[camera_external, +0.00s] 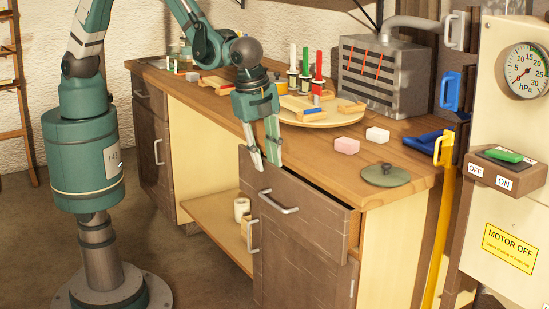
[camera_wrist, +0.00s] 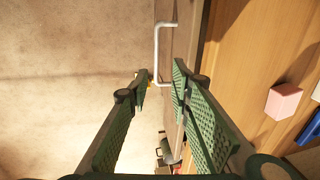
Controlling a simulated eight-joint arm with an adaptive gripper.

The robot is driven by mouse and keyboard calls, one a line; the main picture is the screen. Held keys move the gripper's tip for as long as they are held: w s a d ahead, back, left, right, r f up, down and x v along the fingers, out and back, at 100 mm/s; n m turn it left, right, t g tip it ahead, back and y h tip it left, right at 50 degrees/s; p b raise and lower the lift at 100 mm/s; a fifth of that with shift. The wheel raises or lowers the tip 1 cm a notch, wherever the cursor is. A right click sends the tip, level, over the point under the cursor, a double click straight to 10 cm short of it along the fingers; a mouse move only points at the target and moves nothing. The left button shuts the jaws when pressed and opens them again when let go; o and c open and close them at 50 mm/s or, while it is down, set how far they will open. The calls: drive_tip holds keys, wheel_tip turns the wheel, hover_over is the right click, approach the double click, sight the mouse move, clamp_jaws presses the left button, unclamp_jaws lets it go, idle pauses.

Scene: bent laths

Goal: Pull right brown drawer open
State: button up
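The right brown drawer (camera_external: 318,207) is under the worktop's right part, standing slightly out with a dark gap behind its front's top edge. Its pale bar handle (camera_external: 279,202) is on the front; the handle also shows in the wrist view (camera_wrist: 158,45). My gripper (camera_external: 265,164) is open at the drawer's top edge, left of the handle. One finger is before the front; the other is at the gap, and I cannot tell if its tip is inside. In the wrist view my gripper (camera_wrist: 160,82) has its fingers apart, near the handle's lower end.
The cupboard door below has its own handle (camera_external: 253,236). On the worktop (camera_external: 335,165) are a pink block (camera_external: 346,146), a white block (camera_external: 377,134), a green lid (camera_external: 384,174) and a round board (camera_external: 325,119). A yellow bar (camera_external: 438,220) stands at right. Floor before the drawer looks clear.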

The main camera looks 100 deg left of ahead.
sight(271, 203)
drive_tip(key=shift+f, duration=2)
drive_tip(key=shift+f, duration=0.1)
drive_tip(key=shift+w+a+f+b, duration=0.15)
drive_tip(key=shift+w+f+b, duration=0.05)
drive_tip(key=shift+f, duration=1.05)
drive_tip(key=shift+w+a+f+b, duration=0.15)
drive_tip(key=shift+a+f+b, duration=0.1)
drive_tip(key=shift+f, duration=0.95)
drive_tip(key=shift+w+a+f+b, duration=0.1)
drive_tip(key=shift+w+f+b, duration=0.1)
drive_tip(key=shift+f, duration=1.05)
clamp_jaws()
